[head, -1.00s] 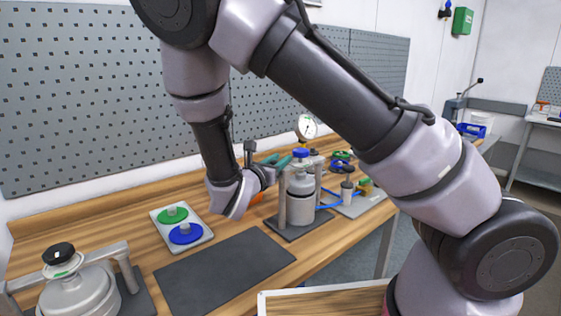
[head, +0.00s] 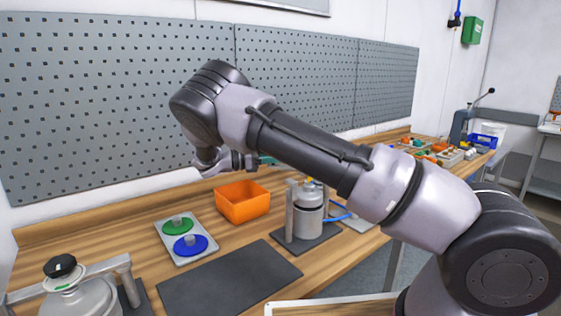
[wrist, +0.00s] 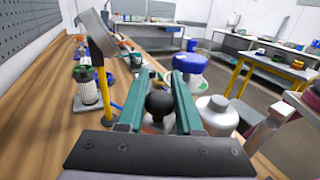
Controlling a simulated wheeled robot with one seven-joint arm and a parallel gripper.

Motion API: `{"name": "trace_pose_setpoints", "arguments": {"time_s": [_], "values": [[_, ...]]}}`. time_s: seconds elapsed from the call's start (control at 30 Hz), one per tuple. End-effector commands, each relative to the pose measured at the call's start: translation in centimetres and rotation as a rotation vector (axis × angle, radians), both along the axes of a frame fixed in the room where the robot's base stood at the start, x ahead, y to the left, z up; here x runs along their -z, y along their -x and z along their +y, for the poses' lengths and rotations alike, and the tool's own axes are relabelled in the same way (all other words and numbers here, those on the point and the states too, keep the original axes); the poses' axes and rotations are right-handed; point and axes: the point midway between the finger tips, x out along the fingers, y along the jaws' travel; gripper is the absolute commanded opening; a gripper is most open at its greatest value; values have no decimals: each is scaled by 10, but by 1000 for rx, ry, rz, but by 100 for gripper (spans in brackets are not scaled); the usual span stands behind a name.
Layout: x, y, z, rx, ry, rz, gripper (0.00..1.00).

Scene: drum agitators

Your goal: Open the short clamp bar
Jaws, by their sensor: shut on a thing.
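My gripper (wrist: 160,72) has two teal fingers around a black ball knob (wrist: 158,103) on a short pale shaft. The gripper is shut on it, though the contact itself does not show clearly. I take the knob for the clamp bar's handle; the short clamp bar itself cannot be made out clearly. In the head view my gripper (head: 266,160) is above and left of the steel vessel (head: 308,218), mostly hidden by my arm. The vessel stands between upright posts, and its top is partly covered. In the wrist view a steel vessel (wrist: 217,116) lies right of the fingers.
An orange bin (head: 243,203) stands left of the vessel. A tray (head: 207,248) holds green and blue discs. A dark mat (head: 230,280) lies in front. Another clamped vessel (head: 85,300) is at front left. A blue-topped object (wrist: 188,62) is beyond the right finger.

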Motion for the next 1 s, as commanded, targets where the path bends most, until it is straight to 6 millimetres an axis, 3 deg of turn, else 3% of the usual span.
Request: {"name": "trace_pose_setpoints", "arguments": {"time_s": [0.33,1.0], "values": [[2,-37,-25,308,3,-5,0],[0,-56,-48,519,3,-1,0]]}}
